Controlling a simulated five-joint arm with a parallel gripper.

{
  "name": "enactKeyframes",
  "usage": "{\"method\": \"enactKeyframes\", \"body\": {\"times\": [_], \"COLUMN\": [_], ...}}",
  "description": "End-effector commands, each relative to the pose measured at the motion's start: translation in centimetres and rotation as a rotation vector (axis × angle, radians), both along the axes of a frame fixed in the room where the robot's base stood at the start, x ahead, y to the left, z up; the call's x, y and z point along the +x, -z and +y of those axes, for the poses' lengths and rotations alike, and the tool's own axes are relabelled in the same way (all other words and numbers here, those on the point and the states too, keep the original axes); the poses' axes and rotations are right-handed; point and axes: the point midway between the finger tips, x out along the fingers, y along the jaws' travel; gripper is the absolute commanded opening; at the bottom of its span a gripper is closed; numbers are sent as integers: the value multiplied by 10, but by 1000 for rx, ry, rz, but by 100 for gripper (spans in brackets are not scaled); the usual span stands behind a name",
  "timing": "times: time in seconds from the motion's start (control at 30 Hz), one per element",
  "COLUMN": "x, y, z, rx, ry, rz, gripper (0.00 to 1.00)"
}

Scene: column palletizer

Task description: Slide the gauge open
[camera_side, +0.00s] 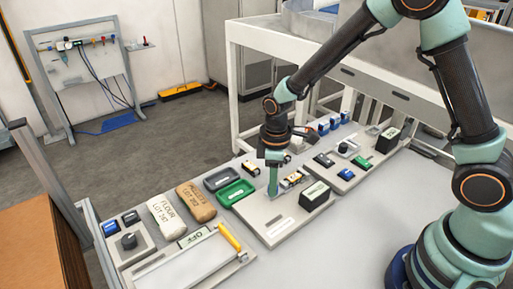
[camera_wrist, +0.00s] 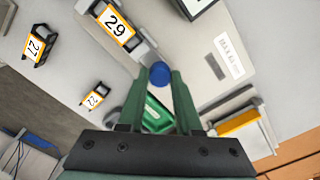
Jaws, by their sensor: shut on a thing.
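The gauge is a small grey slide device with an orange-edged label reading 29 (camera_wrist: 115,25), at the top of the wrist view. In the side view its labelled part (camera_side: 291,180) sits on the light panel just right of my gripper. A round blue knob (camera_wrist: 160,73) is at the gauge's near end. My gripper (camera_side: 272,190) points down over the panel. In the wrist view its green fingers (camera_wrist: 160,80) are shut on the blue knob. The fingers partly cover the knob and the rail under it.
A green tray (camera_side: 235,192) and a dark tray (camera_side: 221,178) lie left of my gripper. A black box with a display (camera_side: 314,196) stands close to its right. Labelled blocks 27 (camera_wrist: 37,46) and 22 (camera_wrist: 95,96) are nearby. A yellow handle (camera_side: 229,236) stands at the front.

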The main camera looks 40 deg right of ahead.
Motion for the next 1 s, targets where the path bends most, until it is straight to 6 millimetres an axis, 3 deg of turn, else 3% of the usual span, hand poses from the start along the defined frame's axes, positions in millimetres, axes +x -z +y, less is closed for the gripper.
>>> {"method": "enactKeyframes", "body": {"times": [0.6, 0.87, 1.0], "x": [0, 1, 1], "y": [-1, -1, -1], "z": [1, 31, 34], "rx": [1, 0, 1], "ry": [0, -4, -3], "rz": [-1, -1, -2], "gripper": [0, 0, 0]}}
